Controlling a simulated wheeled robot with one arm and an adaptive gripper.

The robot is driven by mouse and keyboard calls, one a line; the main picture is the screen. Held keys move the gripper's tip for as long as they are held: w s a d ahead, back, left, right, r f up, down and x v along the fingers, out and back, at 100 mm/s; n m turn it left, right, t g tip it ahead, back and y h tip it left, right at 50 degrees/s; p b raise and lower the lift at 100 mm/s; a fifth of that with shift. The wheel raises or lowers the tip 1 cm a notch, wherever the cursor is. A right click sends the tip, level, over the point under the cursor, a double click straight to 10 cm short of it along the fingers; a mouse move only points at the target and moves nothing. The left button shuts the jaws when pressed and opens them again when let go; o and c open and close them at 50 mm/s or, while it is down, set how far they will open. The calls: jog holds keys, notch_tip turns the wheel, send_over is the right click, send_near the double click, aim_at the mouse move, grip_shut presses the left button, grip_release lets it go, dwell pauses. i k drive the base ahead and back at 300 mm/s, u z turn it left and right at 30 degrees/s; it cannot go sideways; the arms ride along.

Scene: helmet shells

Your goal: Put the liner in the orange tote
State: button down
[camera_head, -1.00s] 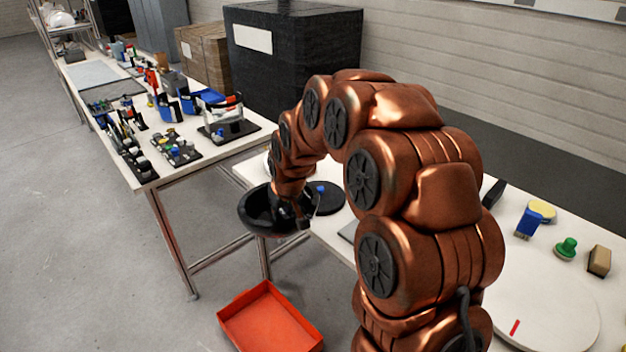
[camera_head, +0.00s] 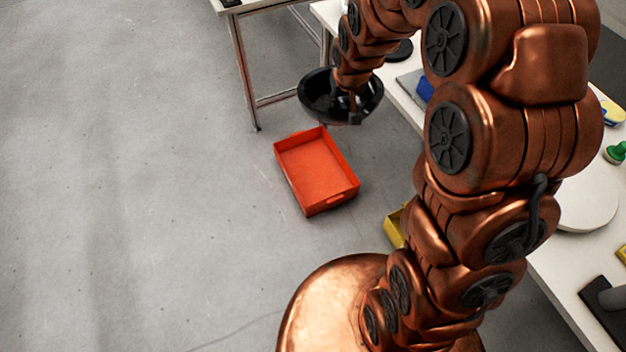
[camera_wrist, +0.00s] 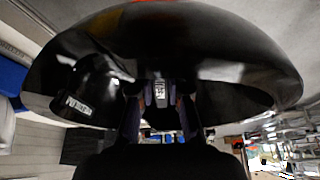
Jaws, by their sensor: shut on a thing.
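The liner is a glossy black bowl-shaped shell (camera_head: 318,98), held in the air beside the white table's end. It fills much of the wrist view (camera_wrist: 215,45). My gripper (camera_head: 353,108) is shut on it; the two fingers (camera_wrist: 160,112) meet the shell at its near edge in the wrist view. The orange tote (camera_head: 315,168) stands on the floor, open at the top, and looks empty. In the head view the liner is above and slightly right of the tote, apart from it.
A white table (camera_head: 560,270) runs along the right with a round white disc (camera_head: 590,205) and small items on it. A yellow bin (camera_head: 394,228) is partly hidden behind my arm. Another table's end (camera_head: 243,5) is at the top. The floor at left is clear.

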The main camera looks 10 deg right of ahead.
aim_at(320, 182)
jog(key=u, duration=1.85)
jog(key=i, duration=0.85)
jog(key=z, duration=1.75)
